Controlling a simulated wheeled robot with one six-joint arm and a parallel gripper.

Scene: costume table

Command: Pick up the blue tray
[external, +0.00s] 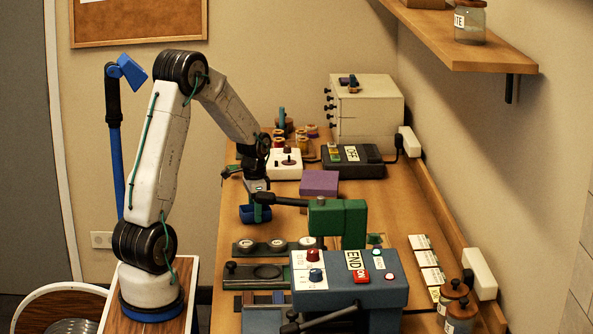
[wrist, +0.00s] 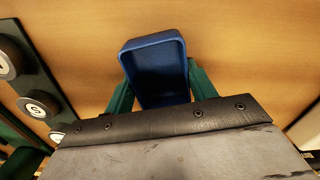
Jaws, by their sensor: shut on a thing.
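The blue tray (external: 256,214) is a small open box with raised walls, over the left part of the wooden table in the external view. My gripper (external: 257,204) is above it, with its fingers pointing down. In the wrist view the tray (wrist: 155,50) sits between the two green fingers of my gripper (wrist: 157,90), which are shut on its sides. The tray's inside looks empty; its near end is hidden behind the dark edge of my wrist. I cannot tell whether the tray touches the table.
A green machine head with a black lever (external: 337,220) stands close to the right of my gripper. A strip with several round white buttons (external: 277,246) lies in front. A purple block (external: 319,183) and a white joystick box (external: 285,165) are behind. Bare wood (external: 232,200) shows at left.

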